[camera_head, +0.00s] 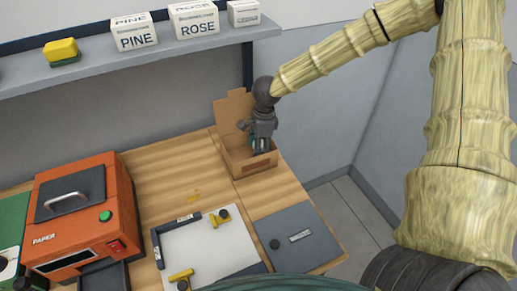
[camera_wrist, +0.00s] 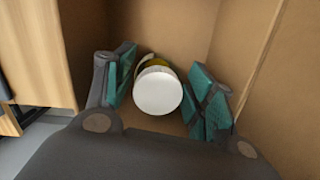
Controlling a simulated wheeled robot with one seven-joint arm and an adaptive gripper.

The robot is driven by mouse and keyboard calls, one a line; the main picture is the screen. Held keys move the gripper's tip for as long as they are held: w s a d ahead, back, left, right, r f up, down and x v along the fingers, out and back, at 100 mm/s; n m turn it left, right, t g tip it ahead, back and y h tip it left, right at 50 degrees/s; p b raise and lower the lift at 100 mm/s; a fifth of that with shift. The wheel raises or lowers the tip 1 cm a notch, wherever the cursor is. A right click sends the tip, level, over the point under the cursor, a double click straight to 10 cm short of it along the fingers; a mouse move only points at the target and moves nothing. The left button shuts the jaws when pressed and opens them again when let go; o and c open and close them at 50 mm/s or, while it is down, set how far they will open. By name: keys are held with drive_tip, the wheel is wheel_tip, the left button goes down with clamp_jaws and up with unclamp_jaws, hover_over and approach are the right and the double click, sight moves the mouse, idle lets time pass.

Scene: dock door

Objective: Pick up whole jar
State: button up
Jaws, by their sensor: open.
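The jar (camera_wrist: 158,92) shows in the wrist view as a white round lid with a bit of yellowish body behind it. It is inside a cardboard box (camera_head: 236,108), near the box wall. My gripper (camera_wrist: 167,95) is open, with one teal-padded finger on each side of the jar.
The box stands at the back right of the wooden table (camera_head: 175,165). An orange machine (camera_head: 83,208) marked PAPER stands at the left. A white sheet (camera_head: 210,245) and a grey panel (camera_head: 297,238) lie in front. A shelf (camera_head: 130,60) with labelled white boxes (camera_head: 194,19) runs along the wall.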

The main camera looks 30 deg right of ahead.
drive_tip(key=shift+s+d+r, duration=0.1)
drive_tip(key=shift+s, duration=0.1)
drive_tip(key=c, duration=0.9)
drive_tip(key=shift+r+b, duration=0.4)
drive_tip(key=shift+r, duration=1)
drive_tip(key=shift+f+t+b, duration=0.25)
drive_tip(key=shift+t+b, duration=0.65)
drive_tip(key=shift+b, duration=0.15)
drive_tip(key=shift+s+t+b, duration=0.2)
drive_tip(key=shift+t+b, duration=0.7)
drive_tip(key=shift+b, duration=0.2)
